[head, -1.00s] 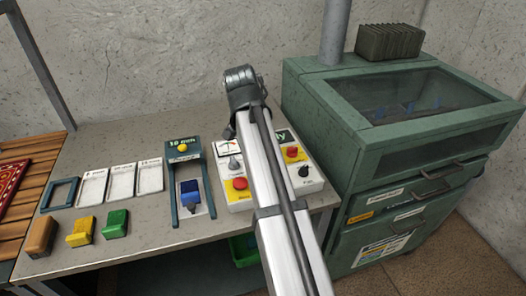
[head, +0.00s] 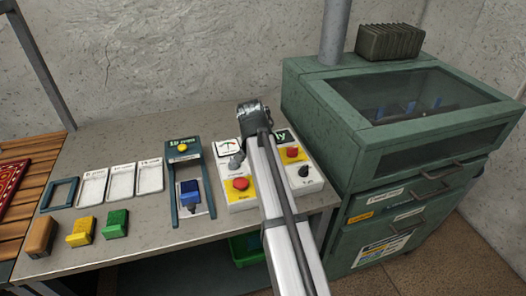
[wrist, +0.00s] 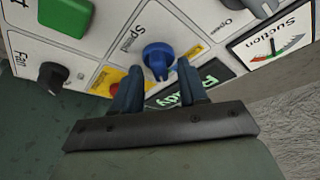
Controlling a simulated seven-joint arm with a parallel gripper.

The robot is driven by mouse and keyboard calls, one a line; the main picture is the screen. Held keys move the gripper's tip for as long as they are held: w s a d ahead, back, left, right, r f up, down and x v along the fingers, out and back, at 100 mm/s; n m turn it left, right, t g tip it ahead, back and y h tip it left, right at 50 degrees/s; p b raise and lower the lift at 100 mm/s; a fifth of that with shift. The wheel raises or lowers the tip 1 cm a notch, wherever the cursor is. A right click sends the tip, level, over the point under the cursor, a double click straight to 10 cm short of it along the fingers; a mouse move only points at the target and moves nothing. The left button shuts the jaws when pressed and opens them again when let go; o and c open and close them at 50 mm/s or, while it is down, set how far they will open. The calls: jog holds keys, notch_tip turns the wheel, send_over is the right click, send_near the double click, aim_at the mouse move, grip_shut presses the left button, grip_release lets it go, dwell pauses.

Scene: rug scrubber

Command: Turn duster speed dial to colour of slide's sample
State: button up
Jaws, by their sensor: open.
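The control panel (head: 241,202) stands on the bench, partly hidden by my arm in the head view. In the wrist view, the speed dial (wrist: 158,58) is a blue knob beside the word "Speed". My gripper (wrist: 158,80) is open, its two dark fingers pointing at the blue knob, which shows between and just beyond the tips. I cannot tell whether they touch it. No colour marks around the dial are legible. In the head view, a blue block (head: 189,188) sits on a pale slide (head: 189,208) between teal rails. The gripper is hidden there.
The panel also has a red button (head: 240,184), a black fan knob (wrist: 51,75), a green button (wrist: 66,16) and a suction gauge (wrist: 272,42). Orange (head: 41,236), yellow (head: 80,232) and green (head: 116,224) blocks lie at the left. A green cabinet (head: 345,140) stands right.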

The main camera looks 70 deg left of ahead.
grip_shut()
dwell(0.3)
jog(key=shift+n, duration=0.4)
jog(key=n, duration=0.1)
jog(key=n+g, duration=0.1)
jog(key=n, duration=0.1)
jog(key=shift+w+d+g+y, duration=0.1)
jog(key=shift+w+g+y, duration=0.05)
jog(key=shift+g+y, duration=0.2)
jog(key=shift+n+g, duration=0.65)
jog(key=shift+n, duration=1.35)
grip_release()
